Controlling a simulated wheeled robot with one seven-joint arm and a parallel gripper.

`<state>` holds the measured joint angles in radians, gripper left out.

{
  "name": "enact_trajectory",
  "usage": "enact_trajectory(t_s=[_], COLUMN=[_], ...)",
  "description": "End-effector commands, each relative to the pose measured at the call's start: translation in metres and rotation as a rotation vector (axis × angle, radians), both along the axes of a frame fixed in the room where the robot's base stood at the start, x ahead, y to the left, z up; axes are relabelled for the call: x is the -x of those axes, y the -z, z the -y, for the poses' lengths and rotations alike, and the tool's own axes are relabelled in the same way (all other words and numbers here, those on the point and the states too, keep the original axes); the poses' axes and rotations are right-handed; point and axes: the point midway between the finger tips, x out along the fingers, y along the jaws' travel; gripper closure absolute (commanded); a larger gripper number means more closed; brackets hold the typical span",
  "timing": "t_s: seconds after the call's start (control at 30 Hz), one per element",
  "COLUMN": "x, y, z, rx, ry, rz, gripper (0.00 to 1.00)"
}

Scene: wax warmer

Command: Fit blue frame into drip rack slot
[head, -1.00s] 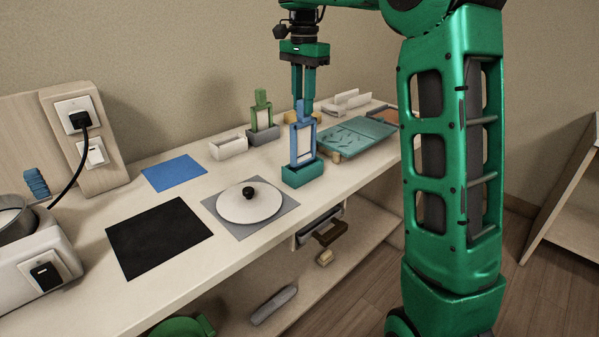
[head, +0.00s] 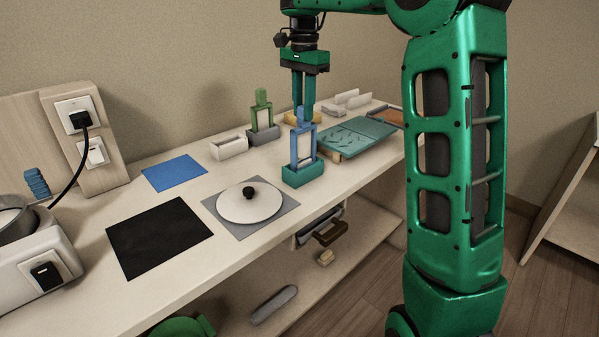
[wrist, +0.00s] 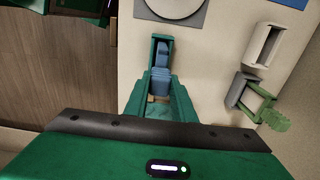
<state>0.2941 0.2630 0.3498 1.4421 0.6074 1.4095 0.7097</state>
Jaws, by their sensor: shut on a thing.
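The blue frame (head: 294,148) stands upright at a teal slotted block (head: 303,177) on the counter. Its lower edge meets the block's top and looks inside the slot, but how deep it sits is hard to tell. My gripper (head: 304,112) points down from above and is shut on the frame's upper handle. In the wrist view, the blue frame (wrist: 160,73) lies between my fingers and the teal block (wrist: 154,48), whose slot lies partly under it. Whether this block is the drip rack is not marked.
A green frame (head: 262,103) stands in a grey holder (head: 264,136) behind, next to an empty white holder (head: 229,147). A white disc (head: 240,206) with a black knob lies at front left. A teal board (head: 358,136) lies at right.

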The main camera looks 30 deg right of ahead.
Motion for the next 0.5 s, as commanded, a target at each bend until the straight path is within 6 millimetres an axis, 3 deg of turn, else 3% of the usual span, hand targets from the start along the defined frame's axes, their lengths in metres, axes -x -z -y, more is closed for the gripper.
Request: enact_trajectory(t_s=[0.5], x=[0.0003], y=[0.0089], z=[-0.0001], rx=[0.000], ry=[0.000], rz=[-0.001], gripper=[1.00])
